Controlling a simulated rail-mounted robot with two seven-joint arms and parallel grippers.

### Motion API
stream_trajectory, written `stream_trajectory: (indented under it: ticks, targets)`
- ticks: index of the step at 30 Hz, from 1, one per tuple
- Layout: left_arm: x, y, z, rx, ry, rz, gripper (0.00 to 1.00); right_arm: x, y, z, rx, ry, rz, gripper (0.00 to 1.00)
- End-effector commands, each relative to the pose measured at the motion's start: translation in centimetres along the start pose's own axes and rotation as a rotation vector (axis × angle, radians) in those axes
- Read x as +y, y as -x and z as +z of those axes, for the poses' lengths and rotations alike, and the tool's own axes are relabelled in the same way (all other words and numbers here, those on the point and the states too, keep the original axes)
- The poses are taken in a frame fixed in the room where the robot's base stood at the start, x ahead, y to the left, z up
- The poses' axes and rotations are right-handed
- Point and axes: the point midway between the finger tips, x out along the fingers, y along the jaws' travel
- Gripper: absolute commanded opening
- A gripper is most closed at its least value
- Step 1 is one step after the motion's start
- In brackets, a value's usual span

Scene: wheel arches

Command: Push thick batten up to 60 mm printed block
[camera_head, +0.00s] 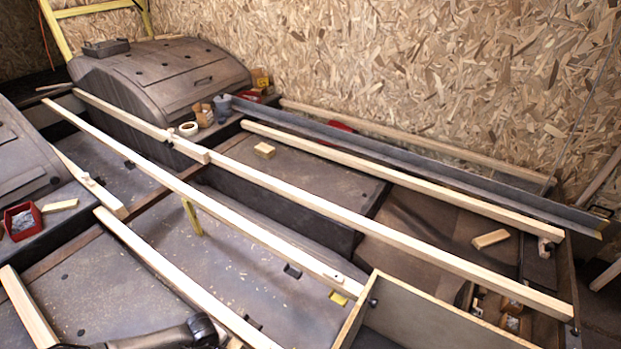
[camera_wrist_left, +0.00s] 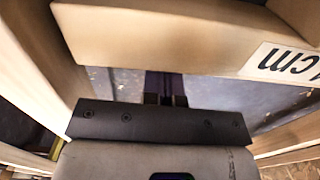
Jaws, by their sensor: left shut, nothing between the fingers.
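In the left wrist view, a pale wooden block (camera_wrist_left: 165,35) lies across the top, with a white label (camera_wrist_left: 285,62) printed "cm"; its number is cut off by the frame edge. My left gripper (camera_wrist_left: 166,88) is shut and empty, its dark fingers close together just below the block's edge; I cannot tell whether they touch it. A pale batten (camera_wrist_left: 32,70) runs along the left side of that view. In the head view several long battens lie across the frame, among them a near one (camera_head: 175,275); I cannot tell which is the thick one. My right gripper is not in view.
Dark wheel arches (camera_head: 165,75) stand at the back left. A red bin (camera_head: 20,220) sits at the left edge. A long grey metal angle (camera_head: 400,160) lies near the chipboard wall (camera_head: 420,60). A plywood-edged box side (camera_head: 430,320) stands at the front right. Bare floor shows between the battens.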

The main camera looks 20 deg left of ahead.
Motion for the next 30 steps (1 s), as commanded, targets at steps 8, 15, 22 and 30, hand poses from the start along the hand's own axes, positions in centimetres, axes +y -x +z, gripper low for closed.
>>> stream_trajectory:
  ticks: [8, 15, 22, 30]
  targets:
    - [-0.1, 0.0, 0.9, -0.002, -0.001, -0.001, 0.00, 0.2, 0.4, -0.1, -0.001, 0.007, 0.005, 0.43]
    - [0.0, -0.1, 0.6, -0.001, 0.000, 0.000, 0.00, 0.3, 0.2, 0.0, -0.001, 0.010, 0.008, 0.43]
    - [0.0, -0.1, -0.3, 0.000, 0.000, 0.000, 0.00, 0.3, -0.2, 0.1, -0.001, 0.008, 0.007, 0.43]
    - [0.0, 0.5, -0.8, -0.001, 0.000, 0.000, 0.00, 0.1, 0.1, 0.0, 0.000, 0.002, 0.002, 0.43]
